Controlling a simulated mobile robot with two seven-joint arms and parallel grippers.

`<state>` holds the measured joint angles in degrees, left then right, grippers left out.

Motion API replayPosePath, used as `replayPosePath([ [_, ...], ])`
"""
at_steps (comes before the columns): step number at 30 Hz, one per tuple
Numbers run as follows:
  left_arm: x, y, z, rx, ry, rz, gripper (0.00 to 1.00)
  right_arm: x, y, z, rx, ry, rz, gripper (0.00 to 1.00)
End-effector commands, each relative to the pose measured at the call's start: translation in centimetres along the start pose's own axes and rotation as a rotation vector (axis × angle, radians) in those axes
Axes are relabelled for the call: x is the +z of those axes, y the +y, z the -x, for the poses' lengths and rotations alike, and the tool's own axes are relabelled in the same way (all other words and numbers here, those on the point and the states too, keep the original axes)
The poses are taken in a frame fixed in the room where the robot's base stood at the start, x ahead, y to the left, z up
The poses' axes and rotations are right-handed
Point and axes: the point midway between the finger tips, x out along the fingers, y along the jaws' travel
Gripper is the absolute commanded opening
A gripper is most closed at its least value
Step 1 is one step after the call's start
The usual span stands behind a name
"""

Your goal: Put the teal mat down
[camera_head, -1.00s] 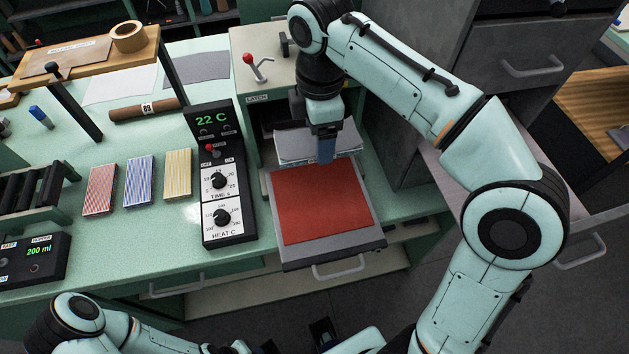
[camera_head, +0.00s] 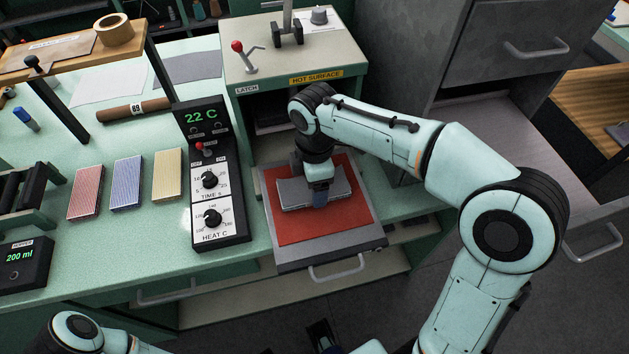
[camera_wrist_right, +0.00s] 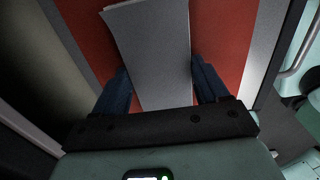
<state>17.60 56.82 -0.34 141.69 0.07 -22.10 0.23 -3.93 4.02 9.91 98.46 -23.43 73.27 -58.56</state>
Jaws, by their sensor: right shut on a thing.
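My right gripper (camera_head: 320,198) is shut on a pale grey, slightly bent slab (camera_head: 293,193), over the red sheet (camera_head: 292,230) on the pulled-out tray (camera_head: 345,247). In the right wrist view the grey slab (camera_wrist_right: 150,45) lies between the blue fingers (camera_wrist_right: 160,68), with the red sheet (camera_wrist_right: 80,30) on both sides. I cannot tell whether the slab touches the red sheet. No thing in view looks clearly like a teal mat; the held slab looks grey. My left gripper is out of view; only part of its arm shows at the bottom left.
The press housing (camera_head: 290,50), marked hot surface, stands behind the tray. The control box (camera_head: 212,180) is close on the tray's left. Red, blue and yellow striped blocks (camera_head: 126,183) lie farther left. A grey cabinet (camera_head: 500,45) stands at the right.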

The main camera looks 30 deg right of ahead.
Motion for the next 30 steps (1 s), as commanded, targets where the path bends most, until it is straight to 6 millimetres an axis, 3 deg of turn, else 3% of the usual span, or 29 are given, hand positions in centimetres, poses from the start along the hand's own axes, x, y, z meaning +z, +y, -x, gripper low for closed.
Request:
replayPosePath([
  [9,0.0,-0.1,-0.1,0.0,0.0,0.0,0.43,0.0,0.0,-0.2,0.0,0.0,0.0,0.44],
  [10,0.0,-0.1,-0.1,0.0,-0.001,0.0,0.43,0.0,0.0,-0.3,0.0,0.0,0.0,0.77],
  [12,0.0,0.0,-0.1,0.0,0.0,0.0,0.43,0.0,0.0,-0.2,0.0,0.0,-0.001,0.99],
  [23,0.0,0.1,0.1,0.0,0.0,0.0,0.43,0.0,0.0,0.2,0.001,0.001,0.0,0.99],
  [30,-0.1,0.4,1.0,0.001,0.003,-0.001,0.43,-0.1,0.1,4.3,0.005,0.003,-0.001,0.99],
])
